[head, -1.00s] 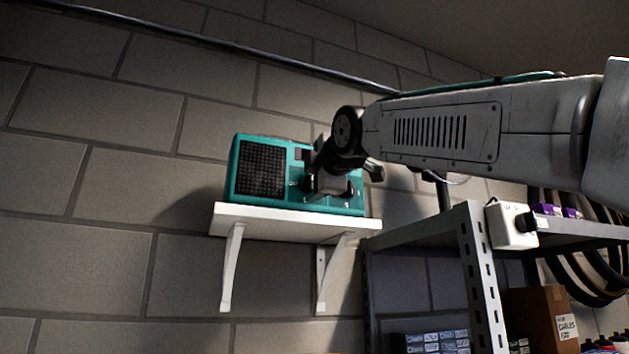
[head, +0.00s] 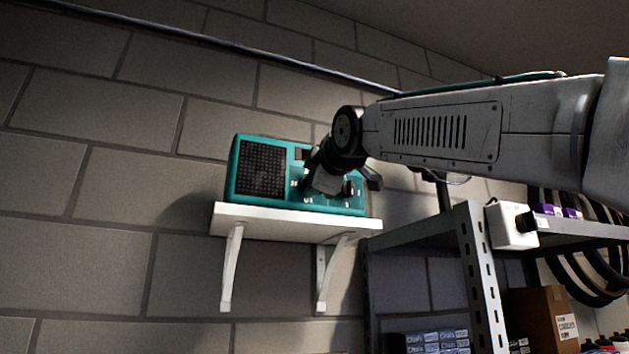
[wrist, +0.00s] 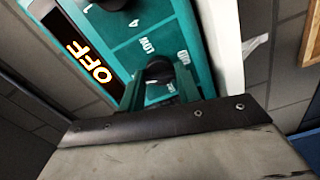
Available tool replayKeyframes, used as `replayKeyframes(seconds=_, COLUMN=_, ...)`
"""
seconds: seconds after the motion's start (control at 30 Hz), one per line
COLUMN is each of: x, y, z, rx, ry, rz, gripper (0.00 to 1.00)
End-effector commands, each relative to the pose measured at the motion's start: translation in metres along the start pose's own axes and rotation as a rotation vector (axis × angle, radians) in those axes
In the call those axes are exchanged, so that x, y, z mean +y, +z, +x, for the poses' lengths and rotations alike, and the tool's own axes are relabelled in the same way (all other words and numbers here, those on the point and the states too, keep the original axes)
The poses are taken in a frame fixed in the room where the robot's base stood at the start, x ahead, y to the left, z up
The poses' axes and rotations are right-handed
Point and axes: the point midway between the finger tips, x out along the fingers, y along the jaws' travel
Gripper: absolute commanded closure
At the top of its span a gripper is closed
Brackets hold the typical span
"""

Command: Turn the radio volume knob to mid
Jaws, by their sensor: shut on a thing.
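The teal radio (head: 345,207) stands on a white wall shelf, its front face partly covered by my gripper (head: 334,186). In the wrist view the radio face (wrist: 143,47) fills the upper middle. A black round knob (wrist: 158,69), with the label LOW beside it and another label at its right, sits between my fingers. My gripper (wrist: 159,86) is shut on this volume knob. The radio's display (wrist: 88,62) reads OFF.
The white shelf (head: 285,221) rests on two brackets against a block wall. A grey metal rack (head: 470,235) stands to the right below my arm, with a white box with a black knob (head: 512,226) on it. A cardboard box (head: 545,315) is lower right.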

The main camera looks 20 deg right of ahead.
Motion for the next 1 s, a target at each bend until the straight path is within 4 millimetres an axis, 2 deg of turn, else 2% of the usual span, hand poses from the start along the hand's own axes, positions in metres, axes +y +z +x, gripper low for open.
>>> replayKeyframes(seconds=1.0, x=-0.0011, y=0.0001, z=0.0003, rx=-0.002, ry=-0.002, rz=0.963, gripper=0.90)
